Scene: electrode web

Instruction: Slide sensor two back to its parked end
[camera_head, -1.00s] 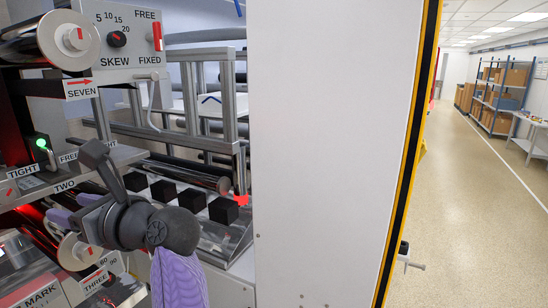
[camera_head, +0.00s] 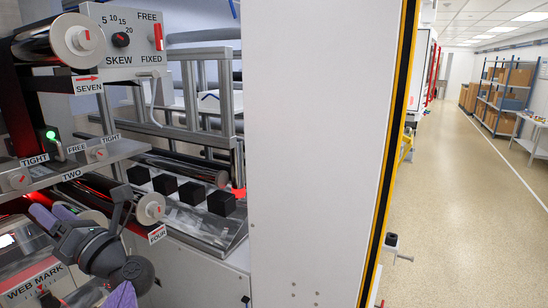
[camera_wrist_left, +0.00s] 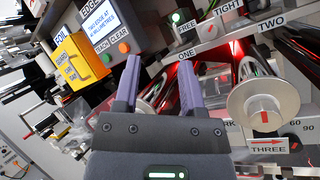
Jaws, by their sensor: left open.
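The plate marked TWO (camera_head: 70,175) is on the edge of a grey rail at the left of the head view; it also shows at the upper right of the left wrist view (camera_wrist_left: 272,20). A small dark block with a lit green lamp (camera_head: 50,136) stands above that rail. I cannot tell for sure that it is sensor two. A knob (camera_head: 97,154) with a red mark sits beside the FREE and TIGHT labels. My left gripper (camera_head: 52,213) is open and empty, below and apart from the rail. Its purple fingers (camera_wrist_left: 160,65) stand apart in the wrist view.
Rollers marked SEVEN (camera_head: 84,38), FOUR (camera_head: 150,208) and THREE (camera_wrist_left: 264,104) stick out near the rail. Several black blocks (camera_head: 192,193) sit behind. A large white panel (camera_head: 318,150) closes off the right side. The aisle floor (camera_head: 450,210) beyond is clear.

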